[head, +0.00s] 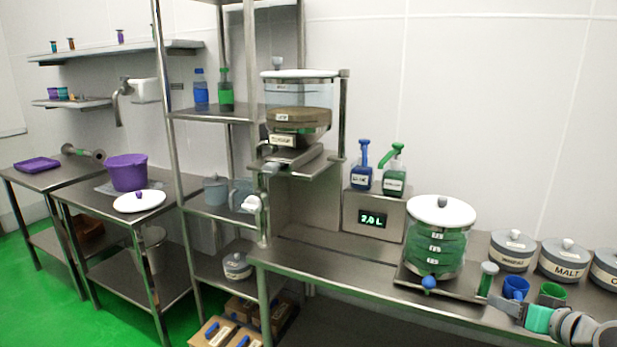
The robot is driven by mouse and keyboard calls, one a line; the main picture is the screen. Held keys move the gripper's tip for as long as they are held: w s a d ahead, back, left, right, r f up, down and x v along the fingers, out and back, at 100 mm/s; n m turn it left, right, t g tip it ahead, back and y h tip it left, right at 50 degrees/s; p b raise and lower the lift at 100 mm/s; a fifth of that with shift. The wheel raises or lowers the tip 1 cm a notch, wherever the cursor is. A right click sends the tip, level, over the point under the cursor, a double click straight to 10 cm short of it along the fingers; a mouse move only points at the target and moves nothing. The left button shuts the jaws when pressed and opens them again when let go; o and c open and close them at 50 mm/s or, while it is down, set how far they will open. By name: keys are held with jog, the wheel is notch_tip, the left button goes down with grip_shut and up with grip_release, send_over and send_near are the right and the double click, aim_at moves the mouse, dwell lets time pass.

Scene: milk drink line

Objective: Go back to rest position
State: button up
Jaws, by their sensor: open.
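My gripper (503,305) is at the lower right, over the front of the steel bench (345,266). It points left at the end of my grey arm with its teal band. It is open, and I see nothing held in it; its fingertips are small in this view.
Grey lidded tubs, one marked MALT (567,261), line the bench's right. A scale (373,218) reading 2.0 L carries blue and green pump bottles. A hopper dispenser (298,108) stands left of it. Steel shelving, a purple bucket (127,172) and open green floor (55,300) are farther left.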

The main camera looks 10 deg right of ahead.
jog(key=s+f+m+g, duration=0.4)
jog(key=s+f+g, duration=0.2)
jog(key=s+f, duration=0.55)
jog(key=s+a+f+m+g, duration=0.3)
jog(key=s+a+f+g, duration=0.2)
jog(key=s+a, duration=0.3)
jog(key=w+a+r+n+p, duration=0.1)
jog(key=w+a+r+n, duration=0.1)
jog(key=a, duration=0.6)
jog(key=w+a+r+n+p, duration=0.2)
jog(key=w+a+r+n, duration=0.1)
jog(key=a+r, duration=0.4)
jog(key=w+a+r+n+t+h+p, duration=0.1)
jog(key=a+r+n, duration=0.3)
jog(key=a, duration=0.7)
jog(key=shift+w+a+r+n+p, duration=0.25)
jog(key=shift+w+r+n+p, duration=0.2)
jog(key=shift+w, duration=0.35)
